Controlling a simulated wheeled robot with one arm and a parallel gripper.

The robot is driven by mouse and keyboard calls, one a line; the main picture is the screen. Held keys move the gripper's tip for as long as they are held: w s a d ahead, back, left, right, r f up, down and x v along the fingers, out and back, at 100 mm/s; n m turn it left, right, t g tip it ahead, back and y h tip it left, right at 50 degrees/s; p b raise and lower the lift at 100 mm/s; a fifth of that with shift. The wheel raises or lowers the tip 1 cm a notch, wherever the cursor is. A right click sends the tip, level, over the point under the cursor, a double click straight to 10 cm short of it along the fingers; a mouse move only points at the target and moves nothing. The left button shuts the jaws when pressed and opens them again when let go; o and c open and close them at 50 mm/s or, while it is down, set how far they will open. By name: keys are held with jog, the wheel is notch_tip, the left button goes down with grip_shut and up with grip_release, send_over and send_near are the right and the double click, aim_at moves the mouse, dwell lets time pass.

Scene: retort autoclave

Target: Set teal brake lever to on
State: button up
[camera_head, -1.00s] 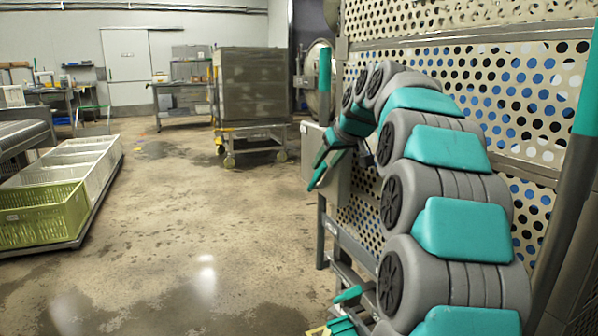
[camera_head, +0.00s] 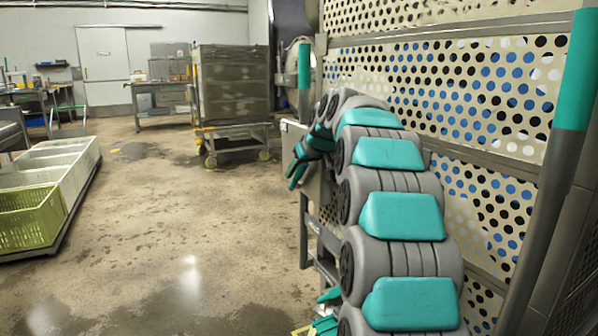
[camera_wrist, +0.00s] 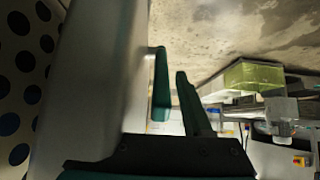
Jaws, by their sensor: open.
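My gripper (camera_head: 299,170) is open and empty in front of a light grey box on the trolley side in the head view. Its two teal fingers also show apart in the wrist view (camera_wrist: 177,95), with nothing between them. Small teal parts (camera_head: 328,297), one of them lever-like, show low at the bottom edge of the head view, partly hidden by my arm. I cannot tell for sure whether they are the brake lever or how it is set. My gripper is well above them.
A tall perforated trolley (camera_head: 470,75) with teal-gripped posts (camera_head: 304,68) stands close along the right. The grey box (camera_head: 314,185) is right beside my gripper. Crates (camera_head: 28,218) sit low at left. A wheeled grey cabinet (camera_head: 232,88) stands behind. The middle floor is clear.

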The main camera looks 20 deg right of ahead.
grip_shut()
dwell(1.4)
